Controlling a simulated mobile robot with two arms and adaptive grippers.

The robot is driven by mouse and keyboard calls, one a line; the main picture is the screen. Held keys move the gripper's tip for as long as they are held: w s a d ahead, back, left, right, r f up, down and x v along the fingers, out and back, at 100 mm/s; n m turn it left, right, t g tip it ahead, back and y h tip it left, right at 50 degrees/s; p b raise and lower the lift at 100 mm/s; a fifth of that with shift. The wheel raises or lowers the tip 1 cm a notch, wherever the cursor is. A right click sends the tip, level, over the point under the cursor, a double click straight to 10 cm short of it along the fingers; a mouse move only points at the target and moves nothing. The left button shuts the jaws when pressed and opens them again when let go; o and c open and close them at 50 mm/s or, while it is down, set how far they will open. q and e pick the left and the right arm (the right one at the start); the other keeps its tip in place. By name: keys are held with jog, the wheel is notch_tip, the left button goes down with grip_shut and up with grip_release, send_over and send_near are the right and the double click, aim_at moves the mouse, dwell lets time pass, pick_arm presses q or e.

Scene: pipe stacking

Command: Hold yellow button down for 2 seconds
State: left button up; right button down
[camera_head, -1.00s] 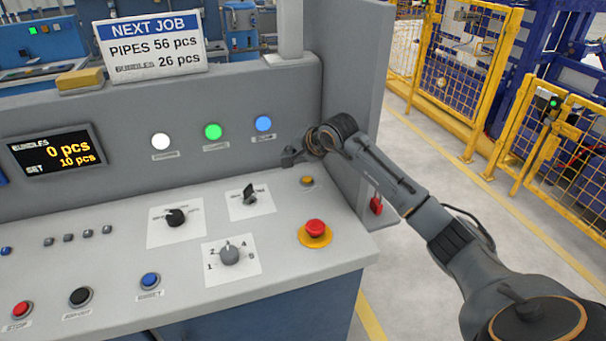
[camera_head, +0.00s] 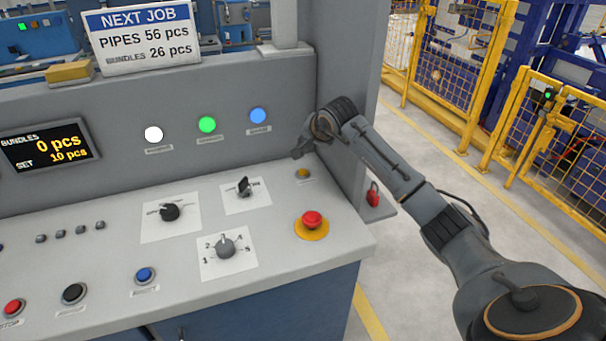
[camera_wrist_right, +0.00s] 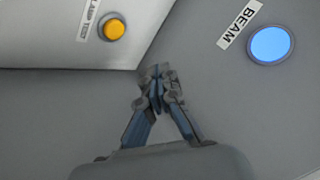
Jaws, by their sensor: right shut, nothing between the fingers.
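The yellow button (camera_head: 303,173) sits near the back right of the sloped control panel (camera_head: 120,270). In the right wrist view the yellow button (camera_wrist_right: 114,29) shows at the upper left, beside a label that appears to read "LAMP TEST". My right gripper (camera_head: 299,154) is above and behind the button in the head view, close to the upright back panel. In the wrist view my right gripper (camera_wrist_right: 158,75) has its fingers closed together and empty, apart from the button in the picture. My left gripper is not in view.
A red emergency button (camera_head: 312,219) on a yellow base is in front of the yellow button. A black switch (camera_head: 244,187) is to its left. A blue lamp (camera_head: 258,116) labelled BEAM in the wrist view is on the back panel. A side wall (camera_head: 355,100) stands right.

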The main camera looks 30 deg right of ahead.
aim_at(305, 172)
notch_tip(305, 172, down, 7)
jog(key=b, duration=0.3)
jog(key=shift+r+b, duration=0.2)
jog(key=shift+b, duration=0.2)
dwell(0.9)
jog(key=shift+f+b, duration=0.45)
jog(key=shift+f+b, duration=0.35)
jog(key=shift+f, duration=0.1)
dwell(2.1)
dwell(1.0)
jog(key=shift+r+p, duration=0.45)
jog(key=shift+r, duration=0.4)
jog(key=shift+r, duration=0.15)
jog(key=shift+r, duration=0.3)
jog(key=shift+r+p, duration=1.5)
jog(key=shift+r, duration=0.6)
